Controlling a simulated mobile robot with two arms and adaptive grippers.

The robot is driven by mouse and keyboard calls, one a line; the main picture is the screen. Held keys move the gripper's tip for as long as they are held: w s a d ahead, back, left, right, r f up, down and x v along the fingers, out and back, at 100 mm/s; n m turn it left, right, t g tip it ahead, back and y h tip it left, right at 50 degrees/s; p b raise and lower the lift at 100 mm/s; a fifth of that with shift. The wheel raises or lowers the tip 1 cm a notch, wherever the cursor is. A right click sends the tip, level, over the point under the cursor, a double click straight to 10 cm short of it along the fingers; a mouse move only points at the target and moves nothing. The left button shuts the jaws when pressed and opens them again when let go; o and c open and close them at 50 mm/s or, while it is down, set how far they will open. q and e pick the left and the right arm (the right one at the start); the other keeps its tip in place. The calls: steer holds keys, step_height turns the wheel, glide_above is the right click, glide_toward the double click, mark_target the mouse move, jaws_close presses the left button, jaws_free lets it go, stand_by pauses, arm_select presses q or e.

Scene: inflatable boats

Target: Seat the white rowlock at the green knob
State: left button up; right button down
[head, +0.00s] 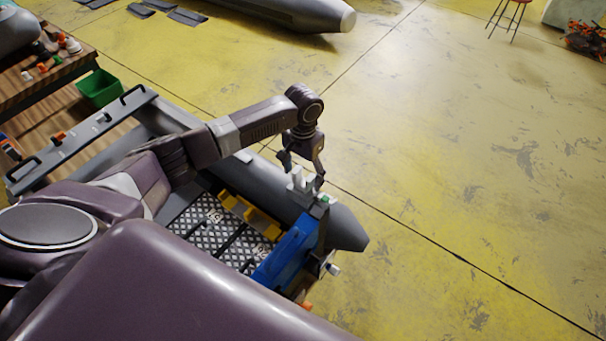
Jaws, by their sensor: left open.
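The white rowlock (298,186) stands at the top of the blue transom board (287,250), near the boat's grey tube. The green knob (325,199) is just to the right of the rowlock, at the board's upper end. I cannot tell from here whether the rowlock is fully down on its place. My left gripper (303,172) is open, pointing down, with its fingers around or just above the rowlock's top; contact is unclear. My right gripper is out of the picture.
The grey inflatable boat tube (346,229) runs beside the board. Checkered floor panels (205,220) and a yellow bracket (250,214) lie inside the boat. A grey bench with black handles (82,137), a green bin (99,88) and a wooden table (45,84) are at left.

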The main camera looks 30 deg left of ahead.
mark_target(303, 184)
arm_select(q)
step_height(303, 184, up, 12)
stand_by(0.4)
